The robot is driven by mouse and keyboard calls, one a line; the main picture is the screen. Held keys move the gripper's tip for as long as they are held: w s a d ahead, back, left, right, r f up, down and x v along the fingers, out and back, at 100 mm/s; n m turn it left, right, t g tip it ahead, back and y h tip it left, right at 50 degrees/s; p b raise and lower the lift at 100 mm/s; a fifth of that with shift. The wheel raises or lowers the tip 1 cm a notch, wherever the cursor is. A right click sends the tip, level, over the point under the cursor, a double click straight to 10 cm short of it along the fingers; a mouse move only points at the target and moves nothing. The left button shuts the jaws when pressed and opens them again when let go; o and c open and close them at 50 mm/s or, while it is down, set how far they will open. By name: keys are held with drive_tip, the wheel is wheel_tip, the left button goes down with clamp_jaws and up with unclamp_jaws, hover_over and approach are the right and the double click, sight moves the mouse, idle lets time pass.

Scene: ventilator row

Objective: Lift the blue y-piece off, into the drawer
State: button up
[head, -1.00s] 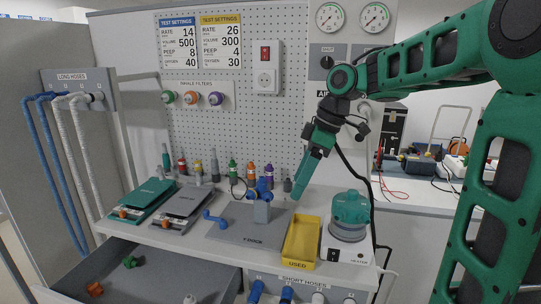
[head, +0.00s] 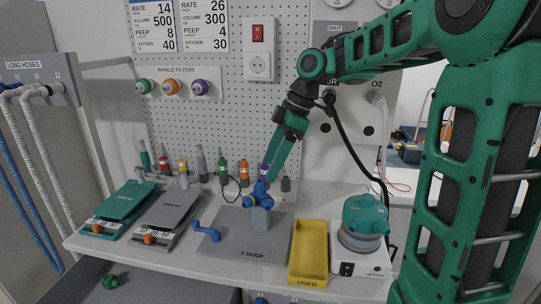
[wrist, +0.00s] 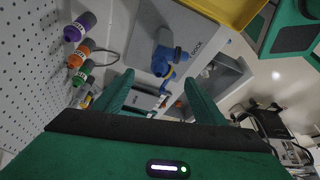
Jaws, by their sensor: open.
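The blue y-piece (head: 258,197) sits on the grey stand of the Y dock (head: 245,250). In the wrist view the y-piece (wrist: 167,56) shows beyond and roughly between my fingertips, apart from them. My gripper (head: 268,177) is open and empty, tilted, just above and behind the y-piece in the head view; its two green fingers spread apart in the wrist view (wrist: 160,82). The open drawer (head: 60,270) is at the lower left below the bench, partly cut off by the frame, with a green piece (head: 110,281) in it.
A yellow USED tray (head: 308,255) and a heater (head: 362,235) stand right of the dock. A blue crank-shaped piece (head: 207,231) lies on the dock's left edge. Two tablet-like devices (head: 165,215) are further left. Coloured filters (head: 223,172) line the pegboard behind.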

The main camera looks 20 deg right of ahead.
sight(262, 181)
drive_tip(key=x, duration=0.9)
drive_tip(key=shift+r, duration=0.1)
drive_tip(key=shift+r, duration=0.1)
drive_tip(key=c, duration=1.3)
